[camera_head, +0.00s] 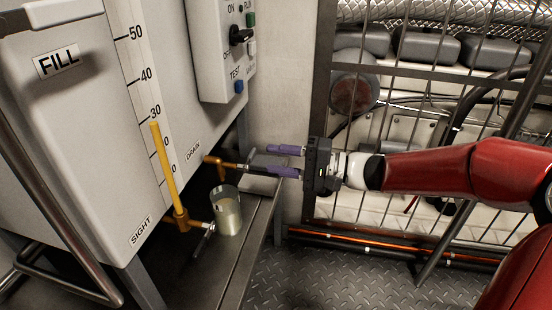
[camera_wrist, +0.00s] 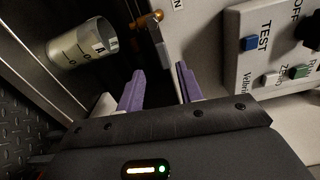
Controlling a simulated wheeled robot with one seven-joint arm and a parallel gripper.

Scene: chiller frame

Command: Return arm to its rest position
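My gripper (camera_head: 272,160) is at the end of my red arm, in the middle of the head view, pointing left. Its two purple fingers are apart with nothing seen between them; the wrist view also shows the open gap of the gripper (camera_wrist: 160,72). The fingertips are just right of the brass drain valve (camera_head: 215,161); whether they touch its lever is unclear in the head view. A brass end of the drain fitting (camera_wrist: 158,16) shows beyond the fingertips in the wrist view.
A metal cup (camera_head: 229,216) stands upright on the dark shelf (camera_head: 238,262) below the drain. A grey tank (camera_head: 75,120) with a yellow sight tube (camera_head: 165,165) fills the left. A control box (camera_head: 222,60) hangs above. A wire cage (camera_head: 395,110) stands behind my arm. Floor at the lower centre is clear.

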